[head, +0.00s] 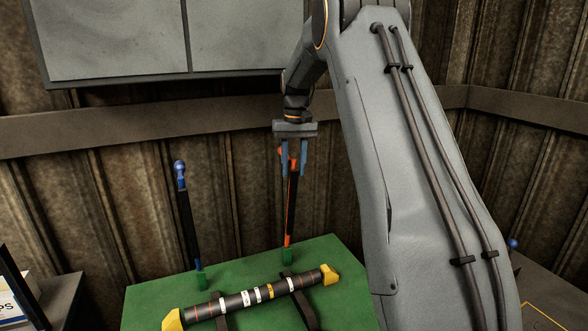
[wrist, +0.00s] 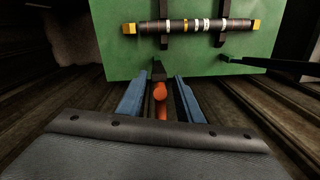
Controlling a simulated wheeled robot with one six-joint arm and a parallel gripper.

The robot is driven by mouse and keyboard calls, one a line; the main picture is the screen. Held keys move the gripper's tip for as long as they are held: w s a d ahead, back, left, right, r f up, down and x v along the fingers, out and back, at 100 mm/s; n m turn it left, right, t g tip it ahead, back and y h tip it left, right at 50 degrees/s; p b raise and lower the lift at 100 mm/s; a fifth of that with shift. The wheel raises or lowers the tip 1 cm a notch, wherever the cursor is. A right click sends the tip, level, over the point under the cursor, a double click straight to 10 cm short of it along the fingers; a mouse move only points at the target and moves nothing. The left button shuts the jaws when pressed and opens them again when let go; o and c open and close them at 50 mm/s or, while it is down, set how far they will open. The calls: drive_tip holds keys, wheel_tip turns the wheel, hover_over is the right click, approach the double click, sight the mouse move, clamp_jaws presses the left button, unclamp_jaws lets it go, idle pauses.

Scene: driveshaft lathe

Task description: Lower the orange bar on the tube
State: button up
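The orange bar (head: 290,208) stands nearly upright at the back edge of the green table, dark with orange edges and a green foot. Its orange knob (wrist: 160,92) shows in the wrist view. My gripper (head: 295,172) points down over the bar's top, with one finger on each side of it. In the wrist view, gaps show between the blue fingers (wrist: 160,98) and the knob, so the gripper is open around it. The dark tube (head: 258,295), with coloured bands and yellow ends, lies across the table; it also shows in the wrist view (wrist: 190,25).
A second bar with a blue knob (head: 180,167) stands upright at the table's back left. Two dark straps or supports (head: 303,312) cross under the tube on the green table (head: 150,300). A grey cabinet (head: 110,40) hangs on the wall behind.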

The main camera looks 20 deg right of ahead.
drive_tip(key=shift+f+p, duration=0.3)
drive_tip(key=shift+f, duration=0.75)
clamp_jaws()
